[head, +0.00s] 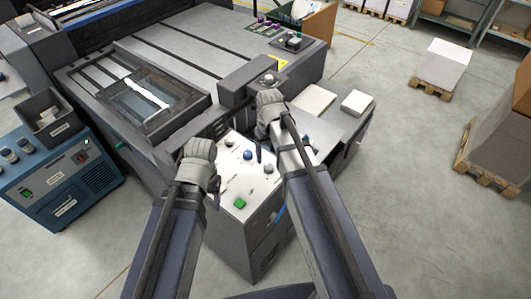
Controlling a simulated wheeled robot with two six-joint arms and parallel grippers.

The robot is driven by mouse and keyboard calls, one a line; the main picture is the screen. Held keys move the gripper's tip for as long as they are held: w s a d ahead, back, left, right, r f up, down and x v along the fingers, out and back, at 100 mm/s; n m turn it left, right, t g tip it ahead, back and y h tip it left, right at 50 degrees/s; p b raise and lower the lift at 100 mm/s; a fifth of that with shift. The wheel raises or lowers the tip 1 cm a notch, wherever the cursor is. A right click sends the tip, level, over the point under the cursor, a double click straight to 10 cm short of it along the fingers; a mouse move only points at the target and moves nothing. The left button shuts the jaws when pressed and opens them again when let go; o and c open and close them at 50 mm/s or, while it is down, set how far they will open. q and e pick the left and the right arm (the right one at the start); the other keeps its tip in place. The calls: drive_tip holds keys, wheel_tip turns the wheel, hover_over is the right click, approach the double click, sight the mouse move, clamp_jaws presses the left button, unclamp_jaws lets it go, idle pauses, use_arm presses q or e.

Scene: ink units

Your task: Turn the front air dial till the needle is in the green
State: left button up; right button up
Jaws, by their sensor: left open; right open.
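A control console (237,188) with a pale sloping top stands at the press's front corner. On it are a blue knob (247,155), a grey knob (228,142), another grey knob (268,169) and a green button (239,203). Which knob is the front air dial, I cannot tell; no needle or green band can be made out. My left gripper (200,149) is open over the console's left edge, apart from the knobs as far as I can see. My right gripper (269,98) is open at the console's far end, by a grey housing with a round fitting (269,78).
The large grey press (190,50) fills the back, with a glass-covered window (150,95). A blue unit (62,178) with an open dark bin (52,122) stands at left. A side table (335,122) holds paper stacks. The floor at right is clear up to pallets (440,85).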

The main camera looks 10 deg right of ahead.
sight(269, 166)
drive_tip(key=shift+w+d, duration=0.15)
drive_tip(key=shift+w, duration=0.35)
drive_tip(key=shift+s, duration=0.2)
wheel_tip(269, 166, down, 8)
drive_tip(key=b, duration=0.8)
drive_tip(key=shift+r, duration=0.1)
use_arm(q)
wheel_tip(269, 166, down, 8)
drive_tip(key=shift+w, duration=0.25)
drive_tip(key=shift+r, duration=0.15)
use_arm(e)
clamp_jaws()
